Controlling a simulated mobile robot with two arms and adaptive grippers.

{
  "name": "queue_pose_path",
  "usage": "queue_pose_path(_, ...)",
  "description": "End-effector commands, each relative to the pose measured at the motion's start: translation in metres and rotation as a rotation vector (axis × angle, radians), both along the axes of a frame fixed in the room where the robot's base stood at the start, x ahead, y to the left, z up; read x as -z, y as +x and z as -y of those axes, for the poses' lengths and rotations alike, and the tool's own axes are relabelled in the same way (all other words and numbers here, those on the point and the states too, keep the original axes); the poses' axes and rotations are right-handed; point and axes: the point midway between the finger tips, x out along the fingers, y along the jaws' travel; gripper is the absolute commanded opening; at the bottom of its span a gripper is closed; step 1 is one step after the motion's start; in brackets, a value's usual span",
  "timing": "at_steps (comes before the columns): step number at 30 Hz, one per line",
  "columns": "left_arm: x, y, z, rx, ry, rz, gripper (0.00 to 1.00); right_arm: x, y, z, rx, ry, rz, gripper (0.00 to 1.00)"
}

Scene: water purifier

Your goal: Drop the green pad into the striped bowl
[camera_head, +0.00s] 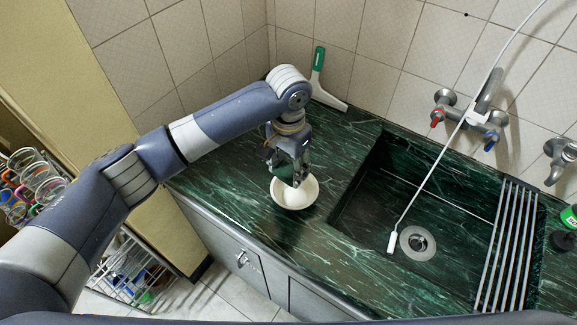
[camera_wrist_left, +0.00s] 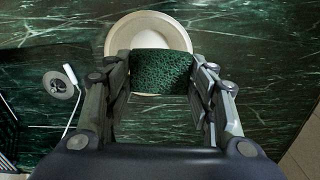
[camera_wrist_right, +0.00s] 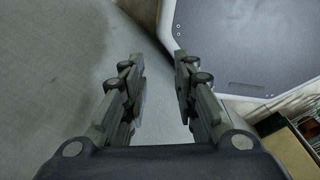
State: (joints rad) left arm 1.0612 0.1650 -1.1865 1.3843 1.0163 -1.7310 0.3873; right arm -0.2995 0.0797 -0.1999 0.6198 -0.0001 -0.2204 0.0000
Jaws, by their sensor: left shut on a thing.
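The green pad (camera_wrist_left: 160,72), dark and speckled, is held between the fingers of my left gripper (camera_head: 292,178). The bowl (camera_head: 296,193) is cream-coloured and sits on the dark green marble counter, left of the sink. No stripes can be made out on it. In the left wrist view the bowl (camera_wrist_left: 122,38) lies behind the pad, which covers part of its inside. My left gripper is above the bowl; the exact height gap cannot be told. My right gripper (camera_wrist_right: 158,58) is open and empty, away from the counter.
The sink (camera_head: 390,210) with its drain is right of the bowl, with a white hose end (camera_head: 392,242) in it. A metal rack (camera_head: 508,245) lies across its right side. A green-handled squeegee (camera_head: 319,75) leans at the back wall. Free counter lies around the bowl.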

Motion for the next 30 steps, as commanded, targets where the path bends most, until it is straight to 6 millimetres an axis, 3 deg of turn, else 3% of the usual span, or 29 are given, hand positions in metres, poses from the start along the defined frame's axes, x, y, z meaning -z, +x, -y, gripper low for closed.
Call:
queue_pose_path(4, -0.001, 0.0, 0.0, 0.0, 0.0, 0.0, 0.42, -0.001, 0.0, 0.0, 0.0, 0.0, -0.001, 0.27)
queue_pose_path(6, -0.001, 0.0, 0.0, 0.0, 0.0, 0.0, 0.65, -0.001, -0.001, 0.0, 0.0, 0.0, -0.001, 0.27)
queue_pose_path(8, -0.001, 0.0, 0.0, 0.0, 0.0, 0.0, 0.74, -0.001, -0.001, 0.0, 0.0, 0.0, -0.001, 0.27)
queue_pose_path(20, -0.005, 0.0, 0.0, 0.0, -0.001, 0.001, 0.74, -0.001, -0.002, 0.002, -0.001, -0.002, -0.002, 0.27)
queue_pose_path(23, -0.016, 0.001, 0.001, 0.001, -0.003, 0.003, 0.74, -0.001, -0.001, 0.002, -0.001, -0.001, -0.001, 0.27)
queue_pose_path(30, -0.066, 0.001, 0.001, 0.002, -0.003, 0.003, 0.74, -0.001, -0.001, 0.001, 0.0, 0.0, 0.0, 0.27)
